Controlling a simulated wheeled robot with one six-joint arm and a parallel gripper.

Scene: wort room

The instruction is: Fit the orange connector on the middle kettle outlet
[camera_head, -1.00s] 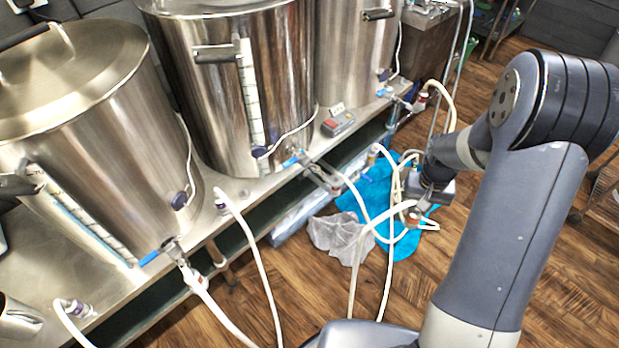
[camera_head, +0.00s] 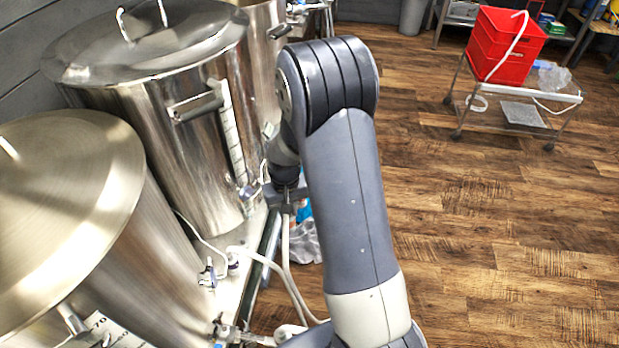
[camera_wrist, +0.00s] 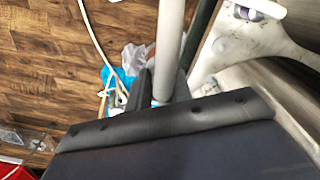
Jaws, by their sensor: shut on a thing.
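The middle kettle (camera_head: 185,135) is a steel pot with a lid and a white level scale. Its outlet area (camera_head: 250,190) at the lower right shows small, just beside my gripper. My gripper (camera_head: 285,200) is at the shelf's front edge, partly hidden behind my arm. In the wrist view, my gripper (camera_wrist: 162,92) is shut on a white hose (camera_wrist: 171,45) that runs between its dark fingers. I cannot make out any orange on the held hose; its connector is hidden or too small to tell.
The near kettle (camera_head: 60,210) stands at left, with another hose and valve (camera_head: 225,330) below. A hose end with a purple collar (camera_wrist: 248,12) lies on the metal shelf. A red crate (camera_head: 505,45) sits on a trolley at back right. The wooden floor at right is clear.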

